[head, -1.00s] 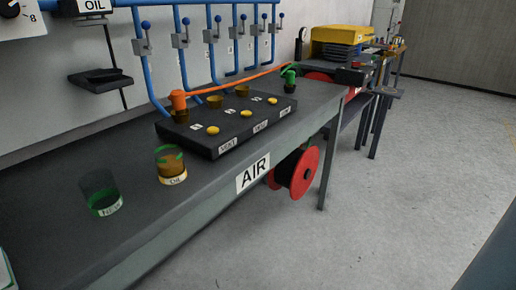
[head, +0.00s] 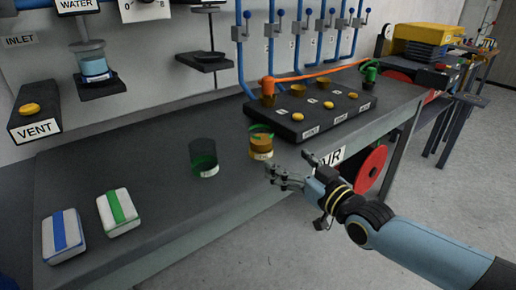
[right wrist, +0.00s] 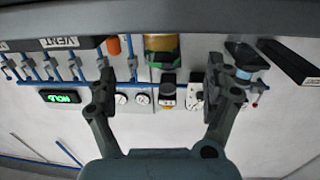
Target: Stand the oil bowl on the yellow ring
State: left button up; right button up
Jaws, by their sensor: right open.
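The oil bowl (head: 261,147) is a small amber cup with a green band and a white label. It stands upright on the grey bench. My right gripper (head: 289,168) is open and empty, in front of the bowl and apart from it. In the right wrist view the amber bowl (right wrist: 161,43) shows upside down at the top, between the fingers of my right gripper (right wrist: 160,72). I cannot make out a yellow ring for certain in either view. My left gripper is not in view.
A dark cup with a green base (head: 203,158) stands left of the oil bowl. Two packs, blue-striped (head: 64,236) and green-striped (head: 118,212), lie at the bench's left. A black block (head: 310,122) with yellow buttons stands behind right. The bench (head: 150,170) is clear around the dark cup.

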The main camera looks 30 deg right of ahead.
aim_at(255, 132)
jog(key=w, duration=0.2)
jog(key=w+r, duration=0.1)
jog(key=shift+w+a+b, duration=0.15)
jog(key=shift+w+b, duration=0.25)
jog(key=w+b, duration=0.1)
jog(key=w, duration=0.2)
jog(key=w+b, duration=0.3)
jog(key=w, duration=0.2)
jog(key=shift+f, duration=0.1)
jog(key=shift+w, duration=0.2)
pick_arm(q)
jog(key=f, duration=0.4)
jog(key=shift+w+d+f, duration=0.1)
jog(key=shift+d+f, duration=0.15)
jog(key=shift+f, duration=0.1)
pick_arm(e)
jog(key=shift+r, duration=0.2)
jog(key=c, duration=1.5)
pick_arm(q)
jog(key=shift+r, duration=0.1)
pick_arm(e)
jog(key=shift+r, duration=0.1)
